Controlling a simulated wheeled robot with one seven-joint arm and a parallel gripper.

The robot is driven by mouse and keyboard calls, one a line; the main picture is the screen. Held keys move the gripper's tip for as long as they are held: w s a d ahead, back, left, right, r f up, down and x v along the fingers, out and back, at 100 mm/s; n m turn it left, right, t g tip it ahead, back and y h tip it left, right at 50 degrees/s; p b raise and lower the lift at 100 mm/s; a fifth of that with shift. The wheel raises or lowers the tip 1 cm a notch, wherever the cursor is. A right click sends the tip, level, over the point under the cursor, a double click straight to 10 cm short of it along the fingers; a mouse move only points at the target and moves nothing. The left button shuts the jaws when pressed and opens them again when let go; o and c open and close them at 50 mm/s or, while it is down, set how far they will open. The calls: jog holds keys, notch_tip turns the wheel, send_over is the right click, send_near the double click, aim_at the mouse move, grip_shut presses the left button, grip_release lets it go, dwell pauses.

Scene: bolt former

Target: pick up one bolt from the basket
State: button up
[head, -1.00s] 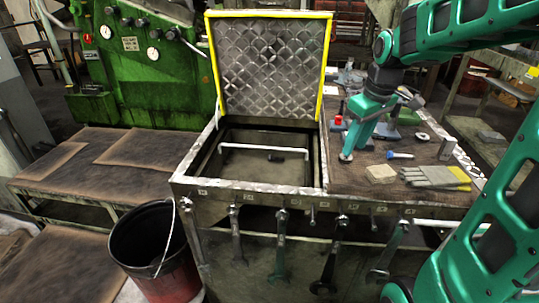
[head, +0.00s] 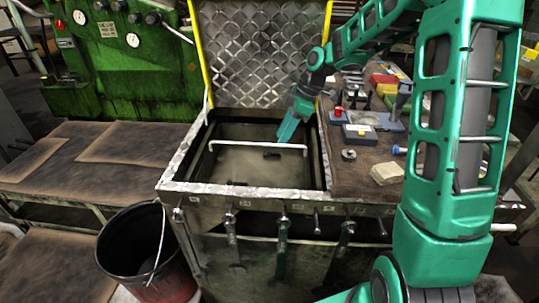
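An open metal bin (head: 175,172) with a raised diamond-plate lid (head: 262,55) is in the middle of the head view. Inside it a pale bar like a basket handle (head: 250,146) spans a recessed grey floor (head: 262,172). A small dark object (head: 271,155) lies below the bar; I cannot tell whether it is a bolt. No bolt is clearly visible in the bin. My gripper (head: 288,132) points down at the bin's right rear part, near the right end of the bar. Its fingers are too small and edge-on to tell their opening. Nothing visible hangs from it.
Right of the bin, a brown work surface (head: 350,180) carries a pale block (head: 386,173), a blue-headed part (head: 398,150) and several tools. Wrenches hang along the bin's front. A dark and red bucket (head: 110,250) stands front left. The lid stands close behind my gripper.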

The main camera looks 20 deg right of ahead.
aim_at(272, 154)
jog(key=shift+x, duration=3.35)
jog(key=shift+w+a+r, duration=0.15)
jog(key=shift+w, duration=0.05)
grip_shut()
